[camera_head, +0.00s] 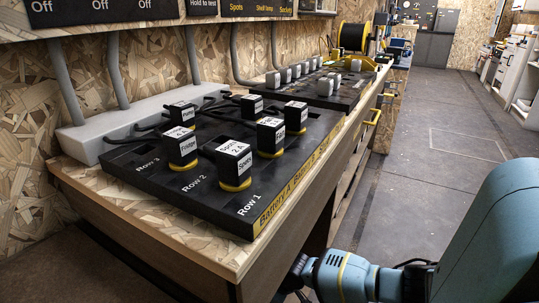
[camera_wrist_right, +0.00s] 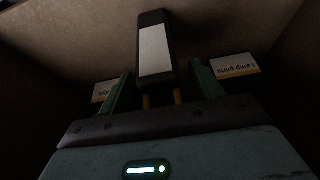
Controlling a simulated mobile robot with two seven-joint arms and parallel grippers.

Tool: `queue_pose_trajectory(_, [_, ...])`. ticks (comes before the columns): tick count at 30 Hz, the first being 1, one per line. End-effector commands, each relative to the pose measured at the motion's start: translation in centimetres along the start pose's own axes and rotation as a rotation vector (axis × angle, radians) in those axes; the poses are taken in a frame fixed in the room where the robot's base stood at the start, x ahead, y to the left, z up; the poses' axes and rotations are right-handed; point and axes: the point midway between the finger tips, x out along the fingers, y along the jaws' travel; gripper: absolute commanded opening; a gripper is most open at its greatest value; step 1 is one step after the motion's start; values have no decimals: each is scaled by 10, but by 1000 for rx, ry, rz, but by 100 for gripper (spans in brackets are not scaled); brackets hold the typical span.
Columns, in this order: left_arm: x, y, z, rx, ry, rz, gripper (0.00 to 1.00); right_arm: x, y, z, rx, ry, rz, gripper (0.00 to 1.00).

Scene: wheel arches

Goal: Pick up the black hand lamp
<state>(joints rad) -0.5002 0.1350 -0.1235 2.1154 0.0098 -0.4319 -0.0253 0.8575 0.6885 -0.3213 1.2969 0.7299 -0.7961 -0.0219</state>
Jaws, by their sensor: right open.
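The black hand lamp (camera_wrist_right: 155,50), a dark upright body with a pale front panel, shows in the right wrist view. My right gripper (camera_wrist_right: 161,88) is open, with one green finger on each side of the lamp's lower end. I cannot tell whether either finger touches it. Two orange-brown bars show below the lamp, and its lower end is partly hidden. In the head view my blue right arm reaches low beside the bench front; its fingers and the lamp are hidden there. My left gripper is not in view.
The lamp is in a dim, board-walled space with a "Lamp park" label (camera_wrist_right: 235,66) and another partly hidden label (camera_wrist_right: 103,91). The workbench (camera_head: 205,262) holds a black board (camera_head: 215,205) with several labelled blocks. A cable reel (camera_head: 354,37) stands farther back. The floor (camera_head: 445,120) at right is clear.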

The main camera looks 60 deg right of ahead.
Motion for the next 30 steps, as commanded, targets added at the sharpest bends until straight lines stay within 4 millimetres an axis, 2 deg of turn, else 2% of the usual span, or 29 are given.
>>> queue_pose_trajectory(6, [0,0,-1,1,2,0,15,0,0,0,0,0,0,65])
queue_pose_trajectory(21, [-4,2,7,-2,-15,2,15,0,0,0,-1,0,0,0])
queue_pose_trajectory(30, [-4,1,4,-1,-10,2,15,-1,0,-1,-1,1,0,0])
